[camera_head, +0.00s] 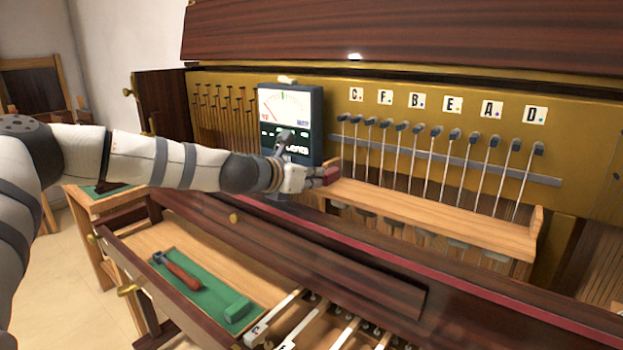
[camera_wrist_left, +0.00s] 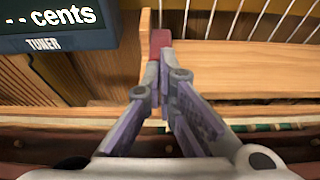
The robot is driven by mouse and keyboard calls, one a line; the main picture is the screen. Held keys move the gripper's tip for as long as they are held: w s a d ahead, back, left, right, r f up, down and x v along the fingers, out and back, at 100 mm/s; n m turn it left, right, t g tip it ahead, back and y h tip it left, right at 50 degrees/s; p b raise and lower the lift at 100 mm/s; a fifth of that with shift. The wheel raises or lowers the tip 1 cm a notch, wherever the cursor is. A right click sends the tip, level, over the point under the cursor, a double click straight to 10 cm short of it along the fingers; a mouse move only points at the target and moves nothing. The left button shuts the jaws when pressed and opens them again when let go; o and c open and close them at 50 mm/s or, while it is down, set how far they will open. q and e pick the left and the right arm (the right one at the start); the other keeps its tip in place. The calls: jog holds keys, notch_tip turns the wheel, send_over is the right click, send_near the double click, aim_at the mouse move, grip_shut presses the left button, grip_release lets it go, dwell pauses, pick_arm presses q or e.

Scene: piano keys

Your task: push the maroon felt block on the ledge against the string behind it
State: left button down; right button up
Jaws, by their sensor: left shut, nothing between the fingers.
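The maroon felt block (camera_head: 331,175) is at the left end of the wooden ledge (camera_head: 430,214). In the left wrist view the maroon block (camera_wrist_left: 160,41) stands just beyond my fingertips, which hide its lower part. A thin string (camera_wrist_left: 160,14) rises directly behind it; I cannot tell whether block and string touch. My left gripper (camera_head: 318,178) is shut and empty, with its tips at the near side of the block. In the left wrist view the gripper (camera_wrist_left: 162,72) points straight at it; contact is unclear. My right gripper is not in view.
A tuner (camera_head: 290,122) stands left of the ledge, close above my left wrist. More strings (camera_head: 431,165) line the back under letter cards. Below is an open drawer (camera_head: 165,238) with a green tray holding a wooden-handled tool (camera_head: 178,271) and a green block (camera_head: 237,310).

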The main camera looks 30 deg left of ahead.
pick_arm(q)
jog(key=shift+w+d+f+b, duration=0.15)
jog(key=shift+w+b, duration=0.35)
jog(key=shift+w, duration=1.05)
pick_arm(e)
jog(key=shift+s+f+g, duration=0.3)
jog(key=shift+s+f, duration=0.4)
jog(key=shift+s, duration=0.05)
pick_arm(q)
jog(key=f+p+v, duration=0.1)
jog(key=p+v, duration=0.1)
jog(key=v, duration=0.6)
jog(key=shift+s, duration=0.3)
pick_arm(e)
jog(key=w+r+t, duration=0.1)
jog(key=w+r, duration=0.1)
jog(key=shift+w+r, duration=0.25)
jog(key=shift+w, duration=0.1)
